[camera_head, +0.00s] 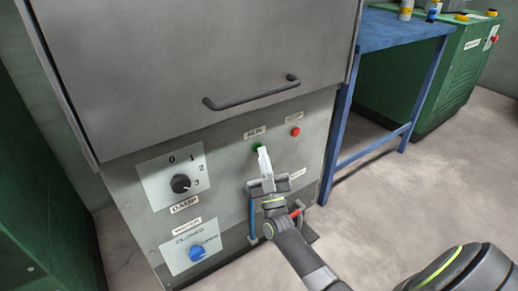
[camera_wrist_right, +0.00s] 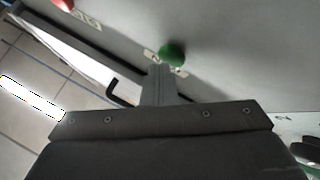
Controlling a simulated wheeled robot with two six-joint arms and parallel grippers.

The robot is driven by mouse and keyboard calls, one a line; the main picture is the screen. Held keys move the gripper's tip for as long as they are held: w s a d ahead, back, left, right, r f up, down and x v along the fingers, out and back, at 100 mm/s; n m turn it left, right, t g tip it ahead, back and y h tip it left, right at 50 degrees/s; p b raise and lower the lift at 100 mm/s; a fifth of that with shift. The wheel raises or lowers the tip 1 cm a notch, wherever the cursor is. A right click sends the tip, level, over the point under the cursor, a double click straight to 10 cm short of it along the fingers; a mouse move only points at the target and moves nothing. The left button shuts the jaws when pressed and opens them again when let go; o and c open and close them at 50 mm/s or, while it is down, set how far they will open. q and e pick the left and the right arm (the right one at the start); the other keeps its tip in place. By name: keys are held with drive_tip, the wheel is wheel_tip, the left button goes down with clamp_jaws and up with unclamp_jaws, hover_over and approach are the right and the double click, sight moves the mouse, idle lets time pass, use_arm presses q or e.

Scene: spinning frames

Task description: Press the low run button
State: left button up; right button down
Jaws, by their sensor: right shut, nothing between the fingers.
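The green run button (camera_head: 257,147) sits on the grey panel below its "RUN" label (camera_head: 254,132). In the right wrist view the green button (camera_wrist_right: 172,53) lies just beyond the fingertips. My right gripper (camera_head: 263,152) is shut and empty, its fingers pointing up at the button and partly covering it in the head view. Its closed fingers also show in the wrist view (camera_wrist_right: 159,68). Tip and button look very close; I cannot tell whether they touch. My left gripper is not in view.
A red stop button (camera_head: 295,131) is right of the green one. A dark handle bar (camera_head: 252,93) juts out above. A black dial (camera_head: 180,184) and a blue knob (camera_head: 197,253) are at left. A blue table (camera_head: 392,30) stands at right, with open floor before it.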

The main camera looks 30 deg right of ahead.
drive_tip(key=shift+s+p, duration=0.4)
drive_tip(key=shift+s, duration=0.45)
drive_tip(key=shift+s, duration=0.1)
drive_tip(key=s, duration=0.1)
drive_tip(key=s+p, duration=0.1)
drive_tip(key=s, duration=0.1)
drive_tip(key=s+p, duration=0.1)
drive_tip(key=shift+s+d, duration=0.25)
drive_tip(key=shift+s, duration=0.1)
